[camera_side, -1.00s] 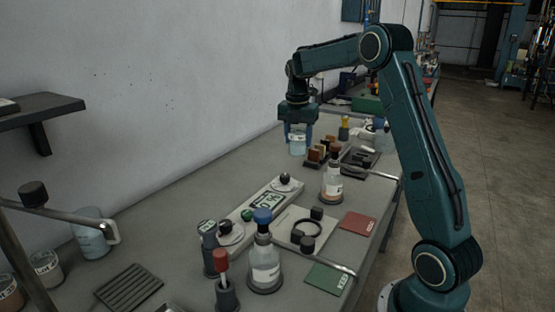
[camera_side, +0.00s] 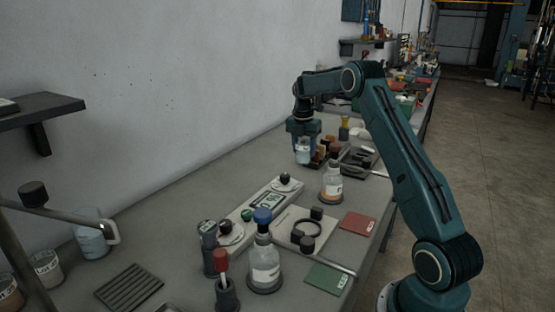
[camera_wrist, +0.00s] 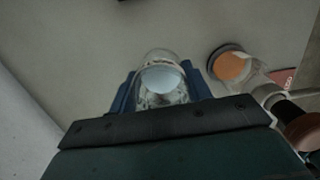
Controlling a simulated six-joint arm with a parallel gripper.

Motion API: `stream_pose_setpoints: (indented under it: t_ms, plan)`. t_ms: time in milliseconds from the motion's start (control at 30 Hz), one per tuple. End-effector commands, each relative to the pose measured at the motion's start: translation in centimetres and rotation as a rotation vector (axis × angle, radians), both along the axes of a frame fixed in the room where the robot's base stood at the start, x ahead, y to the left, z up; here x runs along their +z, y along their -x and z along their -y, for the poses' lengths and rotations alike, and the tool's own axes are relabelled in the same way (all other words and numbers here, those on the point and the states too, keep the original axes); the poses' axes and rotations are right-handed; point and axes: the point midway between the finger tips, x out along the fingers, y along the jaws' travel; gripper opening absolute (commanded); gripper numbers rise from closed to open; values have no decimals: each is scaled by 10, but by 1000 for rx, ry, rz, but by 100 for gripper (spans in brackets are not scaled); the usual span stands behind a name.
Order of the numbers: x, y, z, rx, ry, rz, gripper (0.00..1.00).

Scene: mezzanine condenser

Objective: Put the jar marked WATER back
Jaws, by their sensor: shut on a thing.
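My gripper (camera_side: 303,150) is shut on a small clear glass jar (camera_side: 303,155) with pale bluish contents. In the side view the jar hangs under my gripper, low over the far part of the bench; I cannot tell whether it touches the top. In the wrist view the jar (camera_wrist: 162,82) sits between the two blue fingers (camera_wrist: 163,95). No marking on the jar can be read in either view.
A flask with orange contents (camera_side: 332,183) stands just right of the held jar, and shows in the wrist view (camera_wrist: 232,67). A rack of brown bottles (camera_side: 322,150) is close behind. The bench (camera_side: 200,185) is clear to the left, towards the wall.

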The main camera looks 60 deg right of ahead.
Motion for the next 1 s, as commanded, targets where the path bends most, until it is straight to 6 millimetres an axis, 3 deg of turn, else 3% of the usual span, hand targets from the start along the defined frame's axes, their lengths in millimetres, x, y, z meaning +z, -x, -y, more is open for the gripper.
stream_pose_setpoints:
  t_ms: [200,533,1000]
  plan:
    - [-19,1,0,-1,-1,-2,20]
    - [-28,0,0,1,-1,-2,20]
    - [-74,1,0,1,-1,-2,20]
